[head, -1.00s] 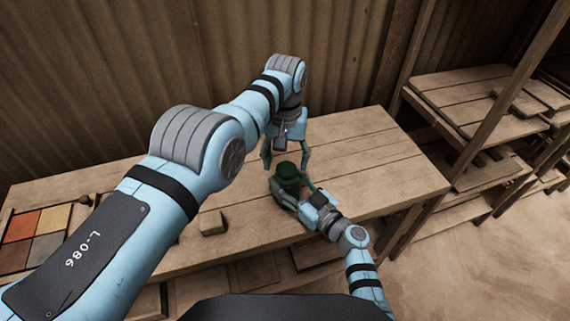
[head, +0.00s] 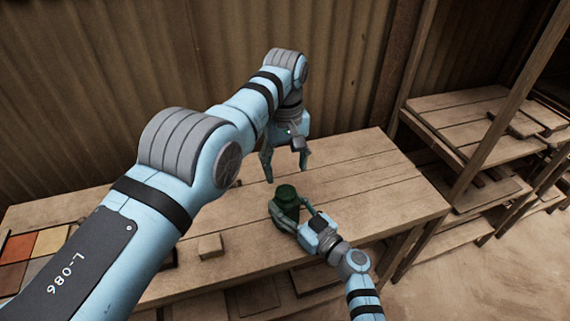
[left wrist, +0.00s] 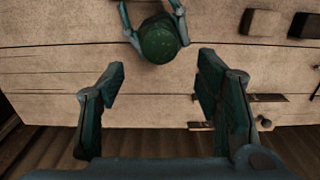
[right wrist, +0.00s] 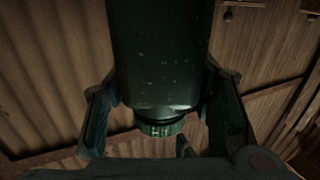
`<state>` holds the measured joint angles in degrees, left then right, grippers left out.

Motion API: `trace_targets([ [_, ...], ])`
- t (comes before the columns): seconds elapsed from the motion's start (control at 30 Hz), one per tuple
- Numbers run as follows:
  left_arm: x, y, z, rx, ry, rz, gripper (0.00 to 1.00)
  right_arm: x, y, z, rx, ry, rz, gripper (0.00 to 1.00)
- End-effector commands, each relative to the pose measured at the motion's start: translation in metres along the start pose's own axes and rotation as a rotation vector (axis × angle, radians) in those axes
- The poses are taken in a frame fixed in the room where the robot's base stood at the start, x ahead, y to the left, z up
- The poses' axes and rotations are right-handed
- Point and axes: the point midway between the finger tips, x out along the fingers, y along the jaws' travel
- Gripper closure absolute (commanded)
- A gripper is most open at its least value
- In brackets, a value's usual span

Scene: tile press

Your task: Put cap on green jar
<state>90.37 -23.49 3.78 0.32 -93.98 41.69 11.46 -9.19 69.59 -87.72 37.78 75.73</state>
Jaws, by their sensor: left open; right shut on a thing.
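The dark green jar (head: 291,211) is held over the bench by my right gripper (head: 288,217), whose fingers are shut on its sides. A dark green cap (head: 286,191) is at the jar's top. In the left wrist view the cap (left wrist: 159,42) is a round, textured disc. In the right wrist view the ridged cap (right wrist: 160,129) is at the neck end, with a dark band between it and the jar body (right wrist: 160,60). I cannot tell how tightly it sits. My left gripper (head: 286,174) is open and empty, pointing down above the cap and apart from it.
The wooden bench (head: 370,180) has free room right of the jar. A small wooden block (head: 209,246) is near the front edge, left of the jar. Coloured tiles (head: 50,243) lie at the far left. A corrugated wall (head: 110,80) stands behind; shelves (head: 470,120) stand at right.

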Motion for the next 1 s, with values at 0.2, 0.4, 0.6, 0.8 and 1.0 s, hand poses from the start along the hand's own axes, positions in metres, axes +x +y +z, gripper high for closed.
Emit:
trace_targets([
  [0.2, 0.013, 0.0, 0.0, 0.002, -0.002, 0.0, 0.42, 0.0, 0.0, 0.0, 0.0, -0.001, 0.0, 1.0],
  [0.4, 0.045, -0.001, 0.001, 0.002, -0.002, -0.001, 0.42, 0.0, 0.0, 0.0, 0.0, -0.001, 0.0, 1.0],
  [0.6, 0.073, 0.0, 0.001, 0.004, 0.001, 0.003, 0.42, 0.0, 0.0, 0.0, 0.0, -0.001, 0.0, 1.0],
  [0.8, 0.081, -0.001, 0.001, 0.003, 0.004, 0.002, 0.42, 0.0, 0.0, 0.0, 0.0, -0.001, 0.0, 1.0],
  [1.0, 0.08, -0.001, 0.001, 0.003, 0.004, 0.001, 0.43, 0.0, 0.0, 0.0, 0.0, -0.001, 0.0, 1.0],
])
